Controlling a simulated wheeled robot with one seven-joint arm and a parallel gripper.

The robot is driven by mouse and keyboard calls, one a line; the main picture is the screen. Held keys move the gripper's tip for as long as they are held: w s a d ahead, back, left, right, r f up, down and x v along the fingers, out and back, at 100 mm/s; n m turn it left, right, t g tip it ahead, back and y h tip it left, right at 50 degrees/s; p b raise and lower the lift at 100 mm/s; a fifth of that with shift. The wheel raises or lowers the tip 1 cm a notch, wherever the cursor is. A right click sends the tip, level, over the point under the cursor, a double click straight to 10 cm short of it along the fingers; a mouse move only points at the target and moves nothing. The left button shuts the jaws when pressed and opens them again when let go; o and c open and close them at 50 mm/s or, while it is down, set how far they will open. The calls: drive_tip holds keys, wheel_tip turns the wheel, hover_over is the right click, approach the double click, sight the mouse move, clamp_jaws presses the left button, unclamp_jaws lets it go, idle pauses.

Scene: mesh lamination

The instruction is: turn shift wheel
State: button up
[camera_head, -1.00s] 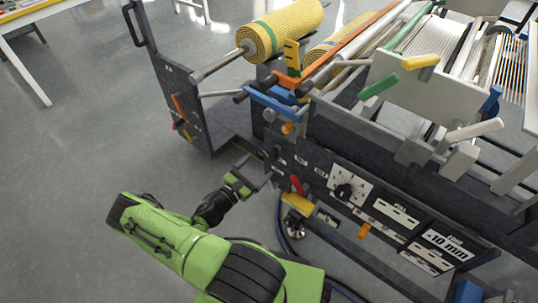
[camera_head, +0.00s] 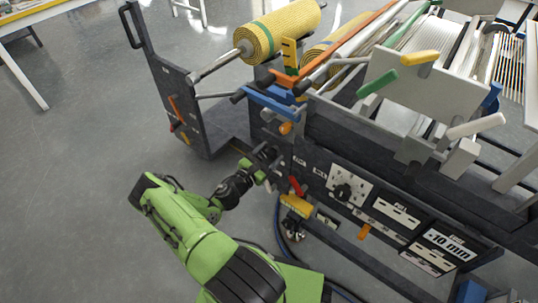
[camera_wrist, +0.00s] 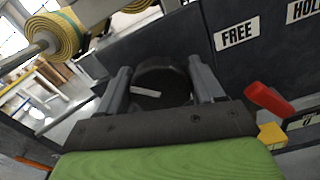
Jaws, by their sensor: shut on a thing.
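The shift wheel (camera_wrist: 165,72) is a dark round knob with a short white mark, set on the machine's dark front panel. In the wrist view it sits between my two grey fingers. My gripper (camera_wrist: 162,84) is shut on it, one finger on each side. In the head view my gripper (camera_head: 266,160) is at the left part of the front panel and largely hides the wheel. A white FREE label (camera_wrist: 237,33) is on the panel to the right of the wheel, and part of a HOLD label (camera_wrist: 303,9) shows farther right.
A red lever (camera_wrist: 268,99) and a yellow part (camera_wrist: 272,135) are close to the right of my gripper. A roll of yellow mesh (camera_head: 284,32) is above on the machine. Open grey floor (camera_head: 80,150) lies left.

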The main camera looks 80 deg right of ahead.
drive_tip(key=shift+m, duration=0.3)
drive_tip(key=m, duration=0.4)
drive_tip(key=shift+f, duration=0.1)
drive_tip(key=m, duration=0.5)
drive_tip(key=shift+s+a+f, duration=0.1)
idle(0.4)
drive_tip(key=o, duration=1)
drive_tip(key=shift+c, duration=0.2)
drive_tip(key=p+v, duration=0.2)
drive_tip(key=v, duration=1.3)
drive_tip(key=shift+a+p, duration=0.35)
